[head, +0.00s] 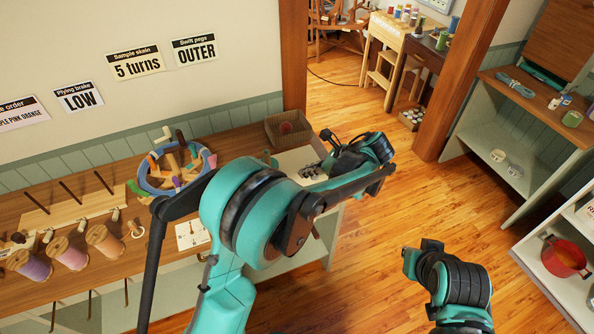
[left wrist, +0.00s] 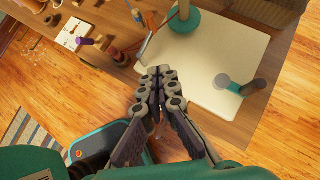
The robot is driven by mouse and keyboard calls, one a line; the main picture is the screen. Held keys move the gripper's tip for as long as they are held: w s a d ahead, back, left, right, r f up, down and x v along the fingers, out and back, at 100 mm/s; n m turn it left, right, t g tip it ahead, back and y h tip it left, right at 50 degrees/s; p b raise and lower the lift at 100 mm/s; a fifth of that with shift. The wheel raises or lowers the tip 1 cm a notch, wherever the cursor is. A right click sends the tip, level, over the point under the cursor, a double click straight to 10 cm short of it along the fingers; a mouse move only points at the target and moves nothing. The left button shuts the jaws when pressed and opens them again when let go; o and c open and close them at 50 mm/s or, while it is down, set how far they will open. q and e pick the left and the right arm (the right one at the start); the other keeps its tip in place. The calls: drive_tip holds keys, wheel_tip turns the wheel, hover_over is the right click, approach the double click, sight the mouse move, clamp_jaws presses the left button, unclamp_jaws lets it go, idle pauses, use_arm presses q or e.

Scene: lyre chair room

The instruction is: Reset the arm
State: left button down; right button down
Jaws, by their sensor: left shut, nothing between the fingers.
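My left arm (head: 250,215) is teal and black, bent at a large elbow in the middle of the head view. My left gripper (head: 308,172) is by the right end of the long wooden bench. In the left wrist view the left gripper (left wrist: 158,73) has its dark jointed fingers together with nothing between them, overlapping the near edge of a pale board (left wrist: 220,65). A link of my right arm (head: 455,285) shows at lower right over the floor; its gripper is out of frame.
The bench carries thread spools (head: 68,253), a round peg frame (head: 177,168) and a wicker basket (head: 288,128). A shelf unit (head: 520,135) stands at right, with a red pot (head: 565,257) on a lower white shelf. Wooden floor (head: 385,215) lies open between.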

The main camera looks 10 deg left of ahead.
use_arm(q)
drive_tip(key=s+a+r+n+t+h, duration=0.1)
drive_tip(key=s+a+r+n+h, duration=0.3)
drive_tip(key=s+a+r+n, duration=0.35)
drive_tip(key=s+f+n+t+h, duration=0.3)
drive_tip(key=s+n+h, duration=0.1)
drive_tip(key=s+n, duration=1)
drive_tip(key=shift+s+a+t+h, duration=0.3)
drive_tip(key=shift+s+a+t, duration=0.15)
drive_tip(key=shift+s, duration=0.15)
